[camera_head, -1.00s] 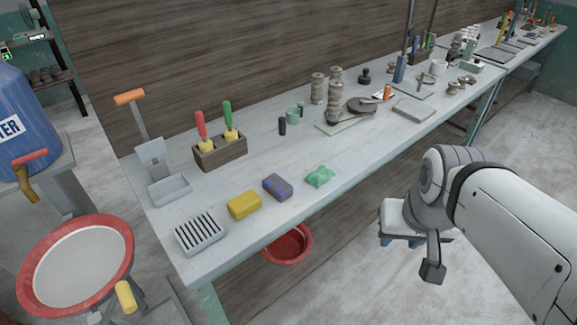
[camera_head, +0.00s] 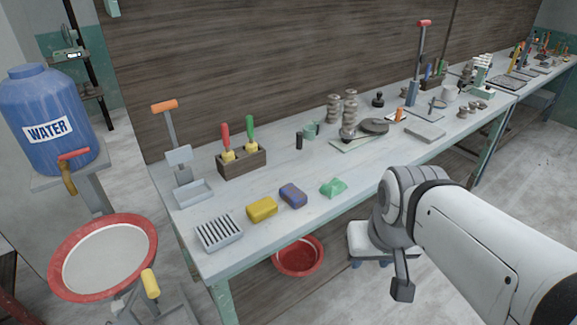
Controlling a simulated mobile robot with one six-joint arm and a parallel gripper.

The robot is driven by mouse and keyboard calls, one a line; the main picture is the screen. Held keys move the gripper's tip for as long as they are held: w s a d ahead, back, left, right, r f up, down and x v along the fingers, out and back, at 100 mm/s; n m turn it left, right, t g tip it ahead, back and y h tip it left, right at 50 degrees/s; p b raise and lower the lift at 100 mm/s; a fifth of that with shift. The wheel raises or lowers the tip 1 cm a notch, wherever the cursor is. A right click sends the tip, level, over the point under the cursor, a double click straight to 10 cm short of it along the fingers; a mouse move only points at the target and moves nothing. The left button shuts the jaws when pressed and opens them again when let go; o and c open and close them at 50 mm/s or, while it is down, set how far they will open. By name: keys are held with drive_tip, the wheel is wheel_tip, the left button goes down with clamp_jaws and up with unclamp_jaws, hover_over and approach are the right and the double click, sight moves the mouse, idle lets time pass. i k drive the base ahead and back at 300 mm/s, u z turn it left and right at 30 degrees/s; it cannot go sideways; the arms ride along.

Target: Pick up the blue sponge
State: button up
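The blue sponge (camera_head: 293,195) lies on the grey workbench (camera_head: 240,262) near its front edge. It is a small rounded block with darker brownish patches. A yellow sponge (camera_head: 262,210) lies close to its left and a green sponge (camera_head: 334,187) to its right, both apart from it. My arm reaches in from the lower right. A dark end piece, which looks like part of my gripper (camera_head: 402,289), hangs in front of the bench, to the right of and below the blue sponge, well away from it. Its fingers cannot be made out.
A grey slatted rack (camera_head: 218,233) is left of the sponges. A red bowl (camera_head: 298,257) is below the bench edge. Clay pieces and tools stand farther right. Bench around the sponges is clear.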

sight(291, 194)
drive_tip(key=z, duration=0.05)
drive_tip(key=i, duration=1)
drive_tip(key=u, duration=0.05)
